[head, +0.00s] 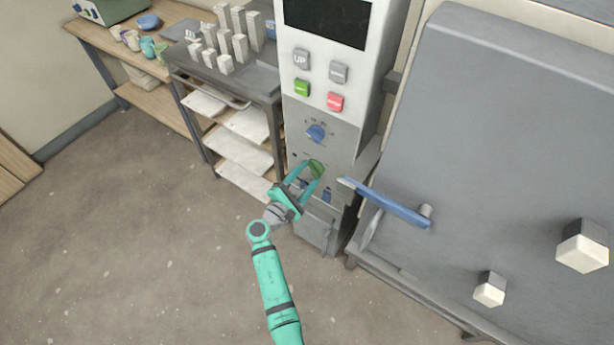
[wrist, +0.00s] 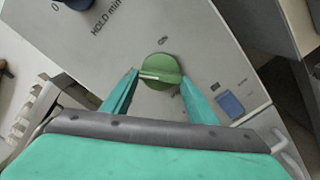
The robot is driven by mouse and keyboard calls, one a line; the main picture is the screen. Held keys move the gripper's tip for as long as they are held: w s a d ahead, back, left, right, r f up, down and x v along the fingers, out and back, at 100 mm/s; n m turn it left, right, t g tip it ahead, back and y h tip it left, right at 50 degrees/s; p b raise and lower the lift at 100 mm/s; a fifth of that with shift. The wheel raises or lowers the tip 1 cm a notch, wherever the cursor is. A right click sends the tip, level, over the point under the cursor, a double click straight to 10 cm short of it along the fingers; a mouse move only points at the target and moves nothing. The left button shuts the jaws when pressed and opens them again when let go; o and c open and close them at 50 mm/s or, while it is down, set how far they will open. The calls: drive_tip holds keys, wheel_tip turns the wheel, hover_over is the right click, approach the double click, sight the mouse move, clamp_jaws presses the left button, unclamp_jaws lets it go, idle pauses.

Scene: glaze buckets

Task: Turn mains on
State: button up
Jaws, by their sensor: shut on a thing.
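The green round mains knob (head: 316,166) sits on the lower grey part of the control panel (head: 341,150). In the wrist view the knob (wrist: 163,68) has a raised ridge lying roughly across the picture, with an "ON" mark just above it. My gripper (head: 310,171) is at the knob, its teal fingers on either side. In the wrist view my gripper (wrist: 160,78) is shut on the knob, one finger at its left and one at its lower right. The fingertips hide part of the knob's edge.
A blue knob (head: 316,132) is above the green one, and a blue switch (head: 327,197) is below it. A kiln door (head: 500,130) with a blue handle (head: 393,206) stands close at the right. A metal shelf cart (head: 236,150) stands at the left; the floor in front is clear.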

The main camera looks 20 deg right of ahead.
drive_tip(key=m, duration=1.2)
drive_tip(key=shift+r+m, duration=0.25)
drive_tip(key=shift+m, duration=0.05)
drive_tip(key=shift+d+r+m, duration=0.1)
drive_tip(key=shift+d+m, duration=0.05)
drive_tip(key=shift+m, duration=1.75)
drive_tip(key=o, duration=1)
drive_tip(key=shift+o, duration=0.2)
drive_tip(key=v, duration=1.1)
